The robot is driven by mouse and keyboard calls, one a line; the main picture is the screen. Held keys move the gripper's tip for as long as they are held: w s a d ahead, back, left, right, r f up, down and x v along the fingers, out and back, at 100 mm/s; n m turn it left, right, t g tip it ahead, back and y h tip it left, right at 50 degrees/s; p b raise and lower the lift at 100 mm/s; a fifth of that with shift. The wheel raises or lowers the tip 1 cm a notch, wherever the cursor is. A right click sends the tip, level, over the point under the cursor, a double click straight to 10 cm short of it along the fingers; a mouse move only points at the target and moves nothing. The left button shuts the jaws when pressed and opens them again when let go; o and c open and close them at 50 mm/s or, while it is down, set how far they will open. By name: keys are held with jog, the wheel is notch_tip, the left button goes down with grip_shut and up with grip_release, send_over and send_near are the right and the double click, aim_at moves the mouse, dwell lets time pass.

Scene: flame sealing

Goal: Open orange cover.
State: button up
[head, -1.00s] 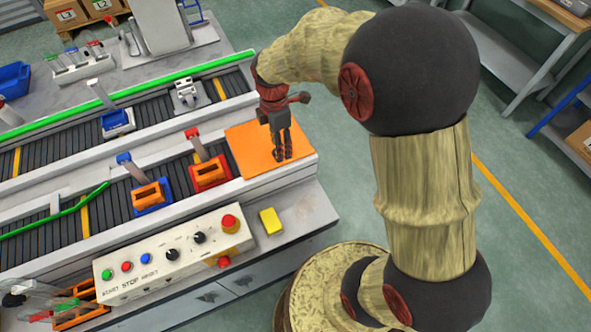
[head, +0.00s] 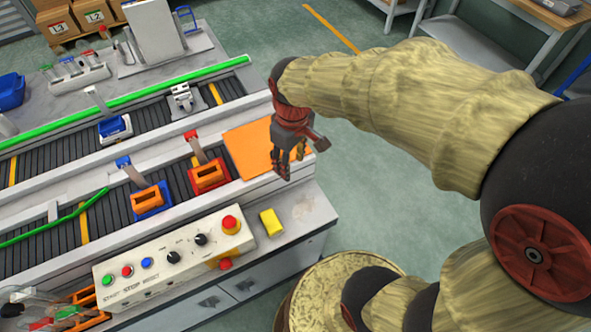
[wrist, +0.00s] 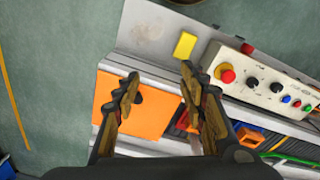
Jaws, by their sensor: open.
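The orange cover (head: 255,148) is a flat square panel at the right end of the near conveyor in the head view. It lies flat and looks closed. In the wrist view the orange cover (wrist: 150,112) sits below and between my fingers, with a dark round spot near its upper part. My gripper (head: 288,172) points down over the cover's right front edge in the head view and hides part of it. In the wrist view my gripper (wrist: 160,80) has its two fingers spread apart with nothing between them. It appears to be above the cover, not touching it.
A control panel (head: 180,250) with buttons and knobs stands at the front. A yellow block (head: 271,222) lies on the grey ledge beside it.

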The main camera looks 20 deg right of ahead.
jog(key=s+r+m, duration=0.2)
jog(key=s, duration=0.1)
jog(key=shift+a+t, duration=0.15)
jog(key=shift+t, duration=0.15)
dwell(0.4)
jog(key=s+r+m+t, duration=0.3)
jog(key=s+r+t, duration=0.1)
jog(key=s+r, duration=0.3)
jog(key=v, duration=0.3)
jog(key=shift+w, duration=0.3)
